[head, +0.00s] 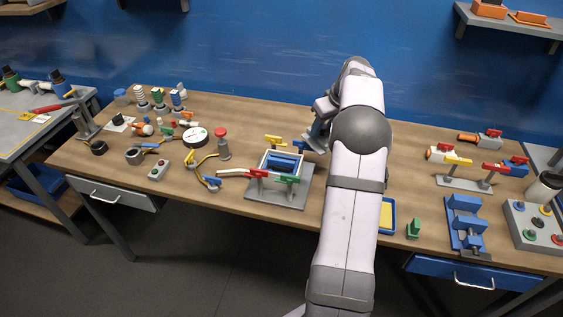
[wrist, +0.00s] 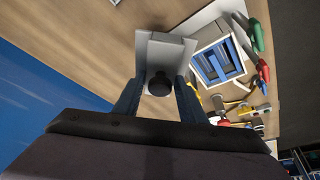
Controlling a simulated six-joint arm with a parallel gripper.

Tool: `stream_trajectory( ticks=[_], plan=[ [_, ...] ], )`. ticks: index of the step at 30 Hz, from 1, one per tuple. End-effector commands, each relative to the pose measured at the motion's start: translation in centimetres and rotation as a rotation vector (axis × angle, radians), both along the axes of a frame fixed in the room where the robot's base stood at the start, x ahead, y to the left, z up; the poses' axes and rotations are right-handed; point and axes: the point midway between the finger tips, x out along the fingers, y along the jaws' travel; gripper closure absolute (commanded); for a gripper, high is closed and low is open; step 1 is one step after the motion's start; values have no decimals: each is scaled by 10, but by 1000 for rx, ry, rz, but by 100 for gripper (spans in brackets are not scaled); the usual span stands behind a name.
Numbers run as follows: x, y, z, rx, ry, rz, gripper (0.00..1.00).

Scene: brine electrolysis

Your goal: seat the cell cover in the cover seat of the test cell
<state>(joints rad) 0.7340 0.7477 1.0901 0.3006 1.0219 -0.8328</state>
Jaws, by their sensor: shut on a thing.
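The cell cover (wrist: 166,48) is a light grey plate with a black knob on top. My gripper (wrist: 158,90) is shut on the knob, and the cover hangs beyond the fingertips in the wrist view. The test cell (wrist: 195,65) is a white open-topped box with blue plates inside, to the right of the cover there. In the head view the test cell (head: 265,164) stands on a grey base at the table's middle. My gripper (head: 317,133) is behind and right of it, partly hidden by my arm. The cover is apart from the cell.
Red and green clip-like handles (head: 288,180) stand at the cell's front, and a yellow one (head: 273,140) behind it. A red-topped post (head: 222,143) stands left of the cell. A yellow-filled blue tray (head: 387,215) is partly hidden by my arm.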

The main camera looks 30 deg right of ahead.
Motion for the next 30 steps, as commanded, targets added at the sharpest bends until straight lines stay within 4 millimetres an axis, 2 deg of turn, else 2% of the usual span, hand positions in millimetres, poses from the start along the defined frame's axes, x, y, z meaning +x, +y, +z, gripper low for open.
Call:
stream_trajectory(
  ticks=[1,6,9,13,18,23,26,30],
  plan=[
    [5,15,7,-1,-2,83,89],
    [19,64,19,-2,-3,386,89],
    [25,89,27,-3,-2,544,89],
    [29,113,35,-3,-3,698,89],
    [31,128,40,-2,-1,796,89],
    [31,130,39,-1,-1,812,89],
    [31,130,31,0,0,810,89],
    [30,130,11,1,2,809,89]
  ],
)
